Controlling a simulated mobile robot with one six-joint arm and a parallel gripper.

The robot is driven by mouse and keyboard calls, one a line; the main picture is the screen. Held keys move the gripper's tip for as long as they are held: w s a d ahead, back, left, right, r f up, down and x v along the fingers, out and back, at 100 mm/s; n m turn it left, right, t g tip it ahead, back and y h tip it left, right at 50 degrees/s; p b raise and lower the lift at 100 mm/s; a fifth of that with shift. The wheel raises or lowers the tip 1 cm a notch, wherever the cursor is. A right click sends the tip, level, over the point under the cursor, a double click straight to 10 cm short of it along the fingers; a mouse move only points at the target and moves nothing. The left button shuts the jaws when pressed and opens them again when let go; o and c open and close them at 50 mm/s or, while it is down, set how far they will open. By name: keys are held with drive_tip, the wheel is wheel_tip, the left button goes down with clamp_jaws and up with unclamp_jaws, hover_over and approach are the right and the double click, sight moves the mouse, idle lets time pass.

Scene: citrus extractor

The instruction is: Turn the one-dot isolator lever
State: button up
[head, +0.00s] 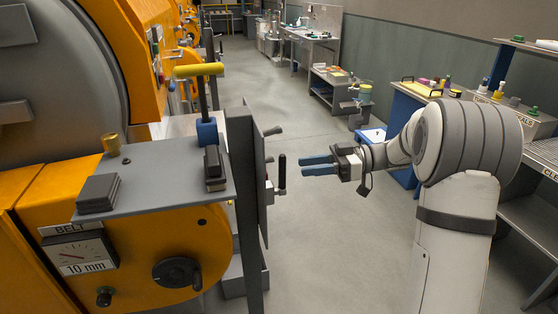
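My gripper (304,166) is in mid-air right of centre in the head view. Its two blue fingers point left and look slightly apart, with nothing between them. Just left of the fingertips, a black upright lever handle (282,172) stands out from a grey panel (250,175) seen nearly edge-on. A small gap shows between fingertips and handle in the picture; the depth is unclear. A grey lever (272,131) sticks out higher on the panel, and a shorter grey part (269,158) lies between. The panel's face and any dot marks are hidden, so I cannot tell which lever has one dot.
An orange machine (150,240) fills the left, with a grey shelf (150,180), a yellow T-handle (198,70), a belt gauge (78,254) and a black knob (177,272). Benches (527,200) line the right. The floor (320,240) between is clear.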

drive_tip(key=w+n+y, duration=0.1)
drive_tip(key=w, duration=0.1)
drive_tip(key=p, duration=0.2)
hover_over(280, 187)
drive_tip(key=shift+w+d+r, duration=0.2)
drive_tip(key=shift+w+d, duration=0.05)
drive_tip(key=shift+d, duration=0.05)
drive_tip(key=shift+c, duration=0.4)
drive_tip(key=shift+f, duration=0.1)
clamp_jaws()
drive_tip(key=shift+a, duration=0.45)
drive_tip(key=shift+d, duration=0.15)
